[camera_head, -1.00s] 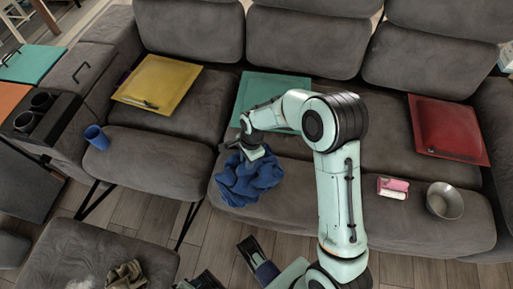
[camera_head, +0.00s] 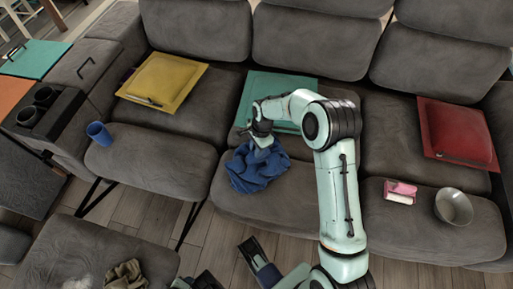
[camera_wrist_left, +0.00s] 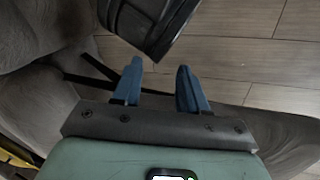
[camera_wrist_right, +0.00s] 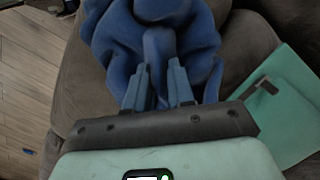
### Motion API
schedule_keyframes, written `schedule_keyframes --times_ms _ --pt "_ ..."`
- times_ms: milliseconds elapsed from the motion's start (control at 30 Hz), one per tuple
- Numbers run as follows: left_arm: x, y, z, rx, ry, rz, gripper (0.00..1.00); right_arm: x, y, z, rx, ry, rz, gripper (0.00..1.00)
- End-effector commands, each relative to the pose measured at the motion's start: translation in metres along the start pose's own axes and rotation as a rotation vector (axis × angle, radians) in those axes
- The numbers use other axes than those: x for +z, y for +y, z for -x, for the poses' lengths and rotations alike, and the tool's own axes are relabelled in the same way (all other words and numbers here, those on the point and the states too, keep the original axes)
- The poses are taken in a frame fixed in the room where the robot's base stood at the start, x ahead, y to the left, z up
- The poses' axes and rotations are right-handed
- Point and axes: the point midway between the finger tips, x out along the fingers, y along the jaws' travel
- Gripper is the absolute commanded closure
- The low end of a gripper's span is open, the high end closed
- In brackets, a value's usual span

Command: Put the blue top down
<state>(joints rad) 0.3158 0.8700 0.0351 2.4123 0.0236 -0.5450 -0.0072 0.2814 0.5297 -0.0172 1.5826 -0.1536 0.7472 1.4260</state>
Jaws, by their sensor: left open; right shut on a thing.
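The blue top (camera_head: 257,166) is a crumpled cloth on the middle seat of the grey sofa, near its front edge. My right gripper (camera_head: 262,138) is above it and shut on a fold of it. In the right wrist view the blue top (camera_wrist_right: 120,50) fills the upper middle, with the fingers (camera_wrist_right: 160,88) pinching a fold. Whether the cloth's weight rests on the seat is hard to tell. My left gripper (camera_wrist_left: 160,88) is open and empty over the floor in the left wrist view.
A teal board (camera_head: 270,92) lies behind the blue top, a yellow one (camera_head: 165,80) to the left and a red one (camera_head: 455,130) to the right.

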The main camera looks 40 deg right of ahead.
Motion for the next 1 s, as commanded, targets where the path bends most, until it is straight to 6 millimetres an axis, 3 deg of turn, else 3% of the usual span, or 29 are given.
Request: schedule_keyframes --times_ms 33,100,467,567,1000 --pt "-0.002 0.000 -0.001 0.000 0.004 0.000 0.57 0.000 0.000 -0.002 0.002 0.000 0.000 0.74" --pt "-0.001 0.000 -0.001 0.000 0.004 0.000 0.57 0.000 0.000 -0.002 0.001 0.000 0.000 0.52" --pt "0.001 0.001 0.002 0.000 -0.003 0.000 0.57 0.001 0.000 0.003 0.000 0.000 0.000 0.52" --pt "0.005 0.002 0.005 0.001 -0.015 -0.002 0.57 0.001 0.000 0.015 -0.002 0.001 0.000 0.52" --pt "0.039 0.011 0.031 0.007 -0.116 -0.010 0.57 0.001 0.000 0.104 -0.002 0.000 0.000 0.52"
